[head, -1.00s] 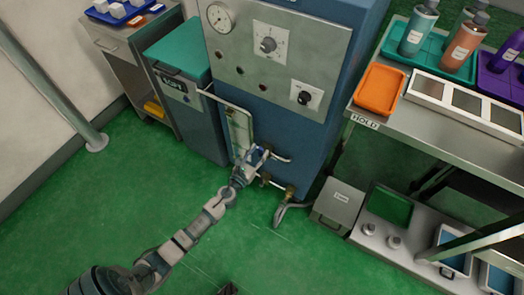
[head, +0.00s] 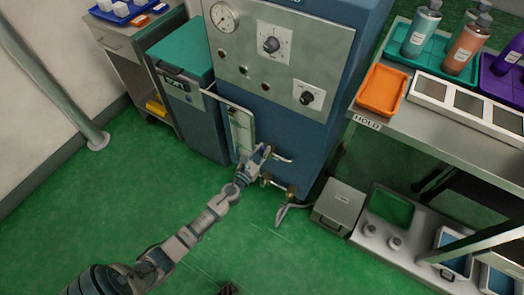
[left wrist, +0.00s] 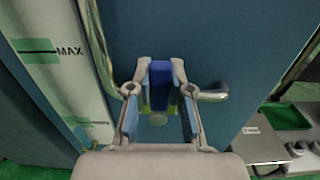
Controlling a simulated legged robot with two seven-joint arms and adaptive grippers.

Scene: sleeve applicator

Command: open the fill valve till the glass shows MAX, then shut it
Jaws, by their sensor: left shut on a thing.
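The fill valve's blue handle (left wrist: 160,85) stands upright between the two fingers of my left gripper (left wrist: 160,100) in the left wrist view. The gripper is shut on it. In the head view, my left gripper (head: 260,157) is at the lower front of the blue machine, just right of the tall sight glass (head: 242,130). The glass also shows in the left wrist view (left wrist: 52,75), with a green MAX mark (left wrist: 38,50) near its top and a lower green mark whose text is too small to read. I cannot make out a clear liquid level. My right gripper is not in view.
The machine's panel has a round gauge (head: 224,16) and two black knobs. A grey metal box (head: 340,205) stands on the floor at right, beside a steel table with an orange tray (head: 382,90). A teal-lidded bin (head: 180,50) is at left.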

